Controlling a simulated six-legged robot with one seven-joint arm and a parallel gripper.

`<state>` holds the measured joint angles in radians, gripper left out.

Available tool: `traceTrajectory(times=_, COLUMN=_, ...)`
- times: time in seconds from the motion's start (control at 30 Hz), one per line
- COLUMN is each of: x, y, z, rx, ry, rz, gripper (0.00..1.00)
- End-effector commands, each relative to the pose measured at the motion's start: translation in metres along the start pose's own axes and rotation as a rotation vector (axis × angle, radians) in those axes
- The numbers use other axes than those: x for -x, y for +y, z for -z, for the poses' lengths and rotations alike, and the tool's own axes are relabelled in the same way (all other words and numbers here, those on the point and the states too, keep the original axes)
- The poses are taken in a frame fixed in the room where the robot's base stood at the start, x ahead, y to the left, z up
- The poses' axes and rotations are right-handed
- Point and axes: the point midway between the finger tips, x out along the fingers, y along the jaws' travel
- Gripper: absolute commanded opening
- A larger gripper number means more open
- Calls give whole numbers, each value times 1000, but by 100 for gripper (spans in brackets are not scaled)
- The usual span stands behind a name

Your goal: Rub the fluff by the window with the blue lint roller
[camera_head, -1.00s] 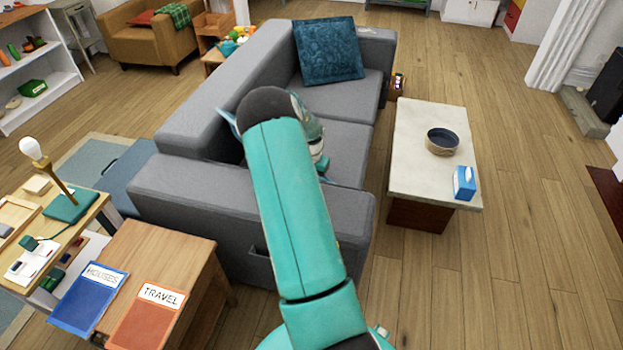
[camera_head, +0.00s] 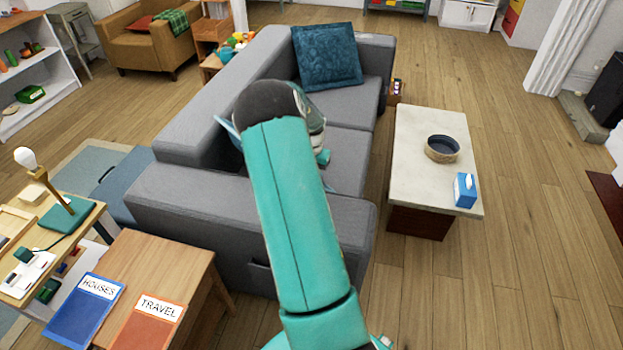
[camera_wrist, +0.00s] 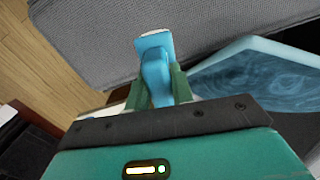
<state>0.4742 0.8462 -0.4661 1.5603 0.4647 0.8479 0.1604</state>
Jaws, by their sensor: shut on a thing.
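In the wrist view my gripper (camera_wrist: 158,86) is shut on the blue lint roller (camera_wrist: 154,46), with its green fingers on either side of the handle. The roller's head points away from me, with a pale strip at its far end. The grey sofa (camera_wrist: 200,30) fills the background beyond it; I cannot tell whether the roller touches it. I see no fluff and no window in either view.
A patterned blue cushion (camera_head: 327,56) leans at the sofa's far end. Right of the sofa, a pale-topped coffee table (camera_head: 420,130) carries a round bowl (camera_head: 442,149) and a blue tissue box (camera_head: 465,189). A wooden side table (camera_head: 165,262) stands near left. Open floor lies right.

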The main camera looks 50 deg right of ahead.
Motion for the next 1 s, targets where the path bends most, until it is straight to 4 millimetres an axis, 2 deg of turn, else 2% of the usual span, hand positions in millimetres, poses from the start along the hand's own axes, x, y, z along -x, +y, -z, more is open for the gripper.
traceTrajectory(times=0.1, x=12, y=0, z=1, rx=1, ry=1, rz=2, gripper=0)
traceTrajectory(times=0.3, x=24, y=2, z=1, rx=4, ry=1, rz=0, gripper=0)
traceTrajectory(times=1.0, x=25, y=2, z=0, rx=3, ry=1, rz=0, gripper=0)
